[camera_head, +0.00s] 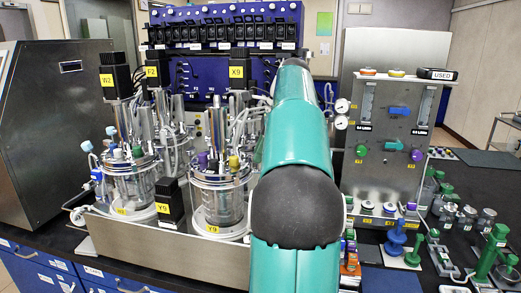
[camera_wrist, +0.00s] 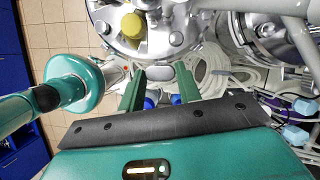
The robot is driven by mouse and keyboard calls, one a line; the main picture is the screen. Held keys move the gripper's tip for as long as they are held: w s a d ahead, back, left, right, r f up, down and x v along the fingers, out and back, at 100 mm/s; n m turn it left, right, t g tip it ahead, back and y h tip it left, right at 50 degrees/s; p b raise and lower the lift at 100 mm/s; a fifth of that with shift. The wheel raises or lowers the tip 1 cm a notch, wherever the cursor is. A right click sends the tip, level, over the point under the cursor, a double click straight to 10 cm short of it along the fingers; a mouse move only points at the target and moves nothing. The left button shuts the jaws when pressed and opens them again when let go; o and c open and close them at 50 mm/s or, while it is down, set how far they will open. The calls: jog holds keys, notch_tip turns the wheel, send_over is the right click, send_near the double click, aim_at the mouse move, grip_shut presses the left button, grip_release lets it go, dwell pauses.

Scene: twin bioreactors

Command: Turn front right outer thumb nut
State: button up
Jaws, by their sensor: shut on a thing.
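In the wrist view, my gripper (camera_wrist: 160,72) has its two green fingers on either side of a small grey rounded piece, the thumb nut (camera_wrist: 160,75), at the rim of a steel vessel lid (camera_wrist: 145,45). The fingers are shut on this nut. The lid carries a yellow cap (camera_wrist: 132,25) and several bolts. In the head view, the front right vessel (camera_head: 218,202) stands in the steel tray, with a yellow cap on its lid. My teal arm covers the area to its right, so the gripper and nut are hidden there.
Another glass vessel (camera_head: 130,180) stands to the left in the steel tray (camera_head: 150,250). Pale coiled tubing (camera_wrist: 215,75) and blue connectors (camera_wrist: 293,134) lie close to my gripper's right. A steel panel (camera_head: 385,140) and green-capped fittings (camera_head: 490,250) stand at the right.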

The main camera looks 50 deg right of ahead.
jog(key=shift+n, duration=0.8)
jog(key=shift+y, duration=0.3)
jog(key=o, duration=1)
jog(key=shift+r, duration=0.15)
